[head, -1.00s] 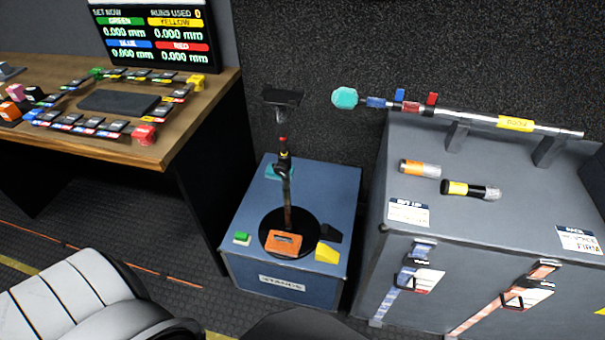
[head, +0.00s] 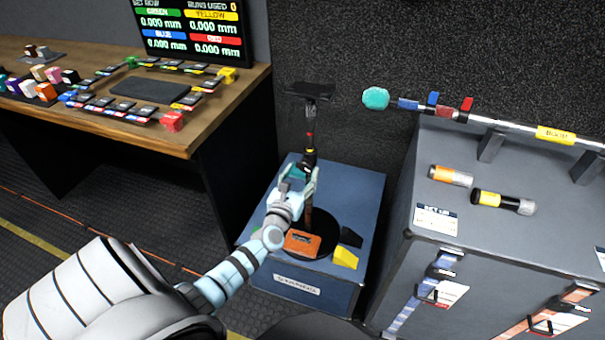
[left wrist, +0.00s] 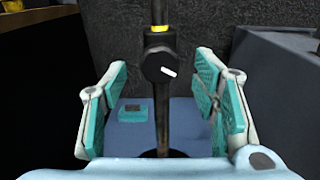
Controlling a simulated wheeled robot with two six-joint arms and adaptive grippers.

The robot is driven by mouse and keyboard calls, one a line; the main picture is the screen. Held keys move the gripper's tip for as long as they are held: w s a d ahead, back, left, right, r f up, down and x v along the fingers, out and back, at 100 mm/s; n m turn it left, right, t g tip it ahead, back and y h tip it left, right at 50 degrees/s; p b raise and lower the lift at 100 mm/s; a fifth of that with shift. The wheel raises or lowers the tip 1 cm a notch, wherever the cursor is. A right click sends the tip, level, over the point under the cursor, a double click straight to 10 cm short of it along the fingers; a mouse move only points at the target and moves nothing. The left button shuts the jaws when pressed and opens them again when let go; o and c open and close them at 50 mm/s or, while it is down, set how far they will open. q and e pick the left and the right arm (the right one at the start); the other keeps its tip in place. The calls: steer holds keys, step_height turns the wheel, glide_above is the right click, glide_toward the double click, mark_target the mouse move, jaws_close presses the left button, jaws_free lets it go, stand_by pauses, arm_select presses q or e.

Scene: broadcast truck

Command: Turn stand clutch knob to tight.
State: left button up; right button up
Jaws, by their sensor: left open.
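The stand (head: 309,210) is a thin upright pole on a round black base on a blue case. A black flat top piece (head: 311,90) is at its upper end. In the left wrist view the round black clutch knob (left wrist: 160,66) sits on the pole below a yellow band, its white pointer line slanting to the lower right. My left gripper (head: 298,180) is at the pole, slightly below the clutch. In the left wrist view my left gripper (left wrist: 160,98) is open, with teal-padded fingers on either side of the pole, apart from the knob. My right gripper is out of view.
The blue case (head: 355,195) carries an orange block (head: 302,243), a yellow block (head: 345,257) and a teal block (left wrist: 133,113). A grey case (head: 400,240) stands close on the right. A wooden desk (head: 170,135) stands at left.

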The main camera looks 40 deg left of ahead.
arm_select(q)
steer(key=shift+x, duration=0.85)
steer(key=c, duration=1.2)
steer(key=shift+o, duration=0.2)
